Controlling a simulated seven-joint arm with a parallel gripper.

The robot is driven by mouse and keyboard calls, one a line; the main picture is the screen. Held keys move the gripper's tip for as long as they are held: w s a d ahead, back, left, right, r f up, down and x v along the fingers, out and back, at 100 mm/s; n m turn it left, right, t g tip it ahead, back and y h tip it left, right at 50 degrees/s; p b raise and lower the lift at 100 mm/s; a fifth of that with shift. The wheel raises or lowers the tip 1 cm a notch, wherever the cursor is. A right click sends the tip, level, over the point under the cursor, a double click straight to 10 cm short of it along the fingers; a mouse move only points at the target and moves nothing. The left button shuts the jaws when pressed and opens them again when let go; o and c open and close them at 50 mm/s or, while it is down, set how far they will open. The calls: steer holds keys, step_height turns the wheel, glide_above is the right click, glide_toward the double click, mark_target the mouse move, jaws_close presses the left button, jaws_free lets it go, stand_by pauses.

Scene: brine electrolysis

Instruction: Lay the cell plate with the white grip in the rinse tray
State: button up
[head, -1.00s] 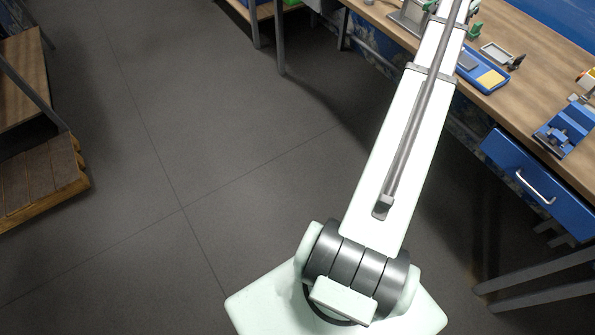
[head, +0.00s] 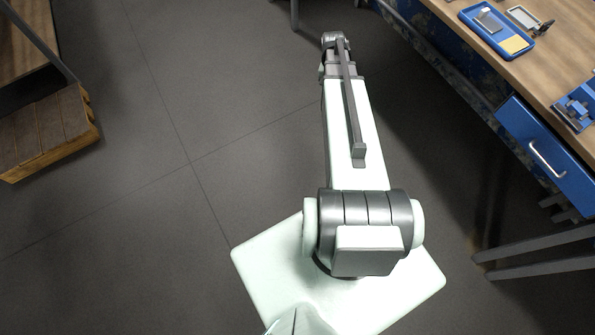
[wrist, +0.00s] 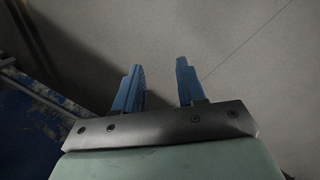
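My gripper (wrist: 158,88) shows in the wrist view with its two blue fingers apart and nothing between them. Below it is grey floor, with the bench side at the left edge. I cannot pick out the gripper in the head view. No cell plate with a white grip can be made out in either view. I cannot tell whether any tray in view is the rinse tray. A blue tray (head: 479,35) with a grey piece and a yellow pad lies on the bench at the upper right of the head view.
The wooden bench (head: 545,55) runs along the right. It bears a small grey frame-like tray (head: 522,17) and a blue device (head: 577,108). A blue drawer (head: 545,155) is under its edge. A wooden pallet-like stand (head: 45,130) is at left.

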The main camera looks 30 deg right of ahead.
steer(key=s+a+f+n+g, duration=0.15)
steer(key=s+a+f, duration=0.25)
steer(key=a+f, duration=0.5)
steer(key=s+a+f+n+g, duration=0.2)
steer(key=s+a+f+n, duration=0.1)
steer(key=s+a, duration=0.8)
steer(key=s+a+f+n+g, duration=0.1)
steer(key=s+a+f+n, duration=0.3)
steer(key=s+a, duration=0.7)
step_height(320, 180, down, 2)
steer(key=shift+s+a+f+g, duration=0.15)
steer(key=shift+s+g, duration=0.2)
steer(key=shift+s, duration=0.8)
